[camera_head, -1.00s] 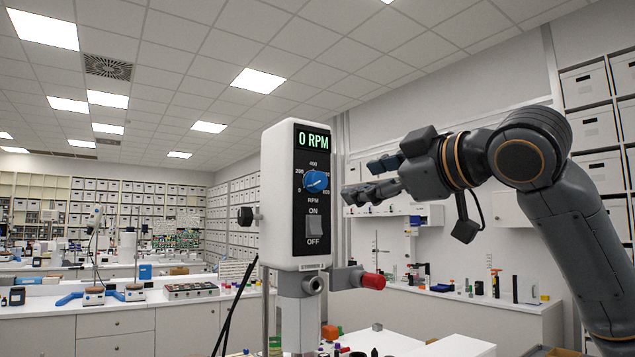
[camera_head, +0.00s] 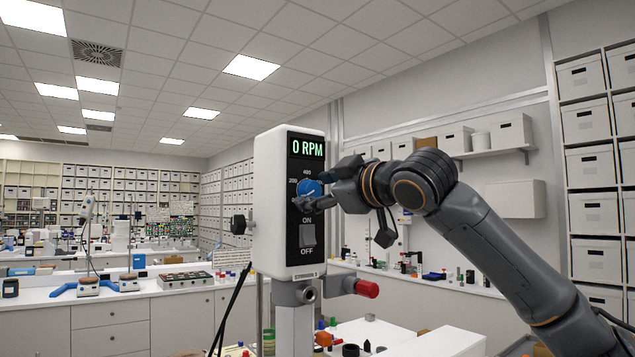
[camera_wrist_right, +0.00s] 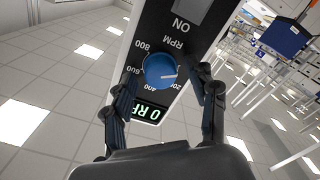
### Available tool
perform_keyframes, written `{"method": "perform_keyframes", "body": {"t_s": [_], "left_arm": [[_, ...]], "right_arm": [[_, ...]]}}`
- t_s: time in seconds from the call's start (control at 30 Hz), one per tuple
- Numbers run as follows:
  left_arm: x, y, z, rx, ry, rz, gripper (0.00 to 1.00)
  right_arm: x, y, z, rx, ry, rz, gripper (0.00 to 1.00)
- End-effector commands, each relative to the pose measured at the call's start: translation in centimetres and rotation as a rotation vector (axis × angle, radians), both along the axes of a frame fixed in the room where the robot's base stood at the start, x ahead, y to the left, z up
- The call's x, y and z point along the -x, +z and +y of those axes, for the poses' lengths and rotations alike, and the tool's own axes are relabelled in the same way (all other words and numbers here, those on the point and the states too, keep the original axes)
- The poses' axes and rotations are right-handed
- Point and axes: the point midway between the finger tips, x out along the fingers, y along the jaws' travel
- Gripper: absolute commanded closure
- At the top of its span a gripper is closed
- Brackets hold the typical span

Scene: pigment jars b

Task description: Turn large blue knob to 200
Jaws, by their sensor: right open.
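The large blue knob (camera_head: 309,188) is on the dark front panel of a white stirrer head (camera_head: 269,205). The display (camera_head: 307,147) above it reads 0 RPM. My right gripper (camera_head: 318,189) is at the knob, open, with its lower finger covering part of the knob and dial. In the right wrist view the knob (camera_wrist_right: 160,70) sits between the two open fingers (camera_wrist_right: 167,74), and I cannot tell if they touch it. Its pale pointer mark faces right there, near the 200 side. The 0 label is hidden. My left gripper is not in view.
A rocker switch (camera_head: 307,236) marked ON and OFF is just below the knob. A red-ended clamp screw (camera_head: 367,288) sticks out to the right under the head. Small jars and blocks stand on the bench below. Shelves with white boxes (camera_head: 597,218) line the right wall.

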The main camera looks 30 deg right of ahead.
Motion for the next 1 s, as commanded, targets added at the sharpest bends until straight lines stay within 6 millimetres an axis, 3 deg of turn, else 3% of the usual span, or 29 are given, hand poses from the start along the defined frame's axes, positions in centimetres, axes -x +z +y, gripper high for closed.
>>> {"method": "perform_keyframes", "body": {"t_s": [0.33, 0.6, 1.0], "left_arm": [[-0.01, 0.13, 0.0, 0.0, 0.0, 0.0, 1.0], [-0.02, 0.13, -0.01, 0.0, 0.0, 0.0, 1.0], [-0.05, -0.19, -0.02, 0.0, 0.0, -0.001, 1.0]], "right_arm": [[-0.43, -0.07, 0.06, 0.0, 0.0, 0.0, 0.42], [-0.39, -0.05, 0.07, 0.0, 0.0, 0.0, 0.97], [-0.42, -0.15, 0.17, -0.074, 0.002, 0.011, 0.97]]}}
